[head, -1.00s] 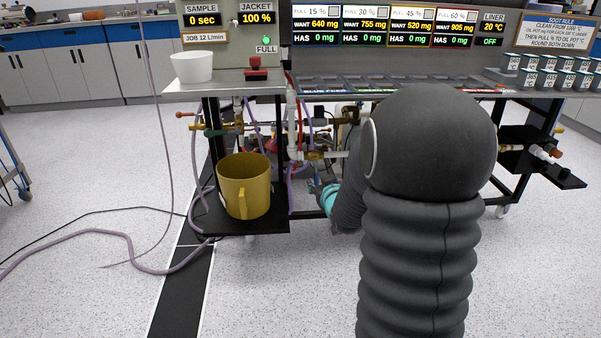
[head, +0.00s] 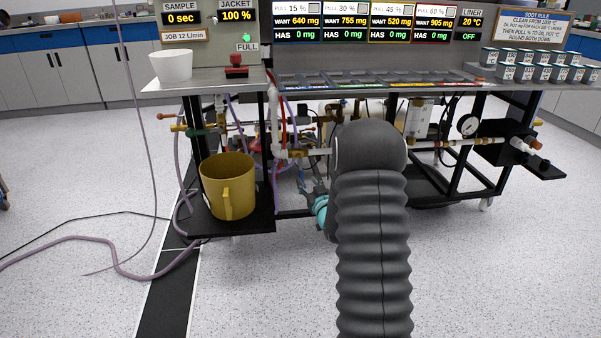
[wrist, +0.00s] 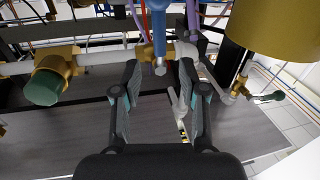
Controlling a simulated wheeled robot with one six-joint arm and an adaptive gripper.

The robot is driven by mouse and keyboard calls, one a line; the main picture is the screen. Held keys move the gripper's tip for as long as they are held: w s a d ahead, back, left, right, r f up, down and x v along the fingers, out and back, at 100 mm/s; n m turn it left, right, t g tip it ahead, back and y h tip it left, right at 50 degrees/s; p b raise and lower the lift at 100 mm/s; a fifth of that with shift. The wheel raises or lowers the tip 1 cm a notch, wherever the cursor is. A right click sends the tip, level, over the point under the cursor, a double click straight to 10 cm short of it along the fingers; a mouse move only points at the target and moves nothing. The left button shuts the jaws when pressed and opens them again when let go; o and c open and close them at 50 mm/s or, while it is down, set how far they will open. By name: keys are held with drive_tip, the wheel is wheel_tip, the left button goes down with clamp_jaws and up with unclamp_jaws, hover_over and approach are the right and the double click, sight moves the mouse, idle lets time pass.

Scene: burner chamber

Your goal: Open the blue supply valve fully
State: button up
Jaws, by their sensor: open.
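In the wrist view a blue valve part (wrist: 158,28) rises from a brass fitting on a pale pipe, with a paler blue-grey tip (wrist: 160,67) facing me. My gripper (wrist: 160,74) is open, one finger to each side of that tip. I see no clear contact. Whether the tip is the valve's handle, and how far it is turned, I cannot tell. In the head view my gripper (head: 313,187) is small under the bench, left of my dark arm, and the blue valve cannot be made out there.
A brass valve with a green knob (wrist: 43,89) is left of my gripper. A yellow mug (head: 228,187) stands on a low black shelf (head: 240,224). Pipes and hoses crowd the space under the bench. A lilac hose (head: 110,258) lies on the floor at left.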

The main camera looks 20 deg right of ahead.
sight(302, 173)
drive_tip(key=w, duration=0.7)
drive_tip(key=shift+w+d, duration=0.1)
drive_tip(key=shift+d, duration=0.2)
clamp_jaws()
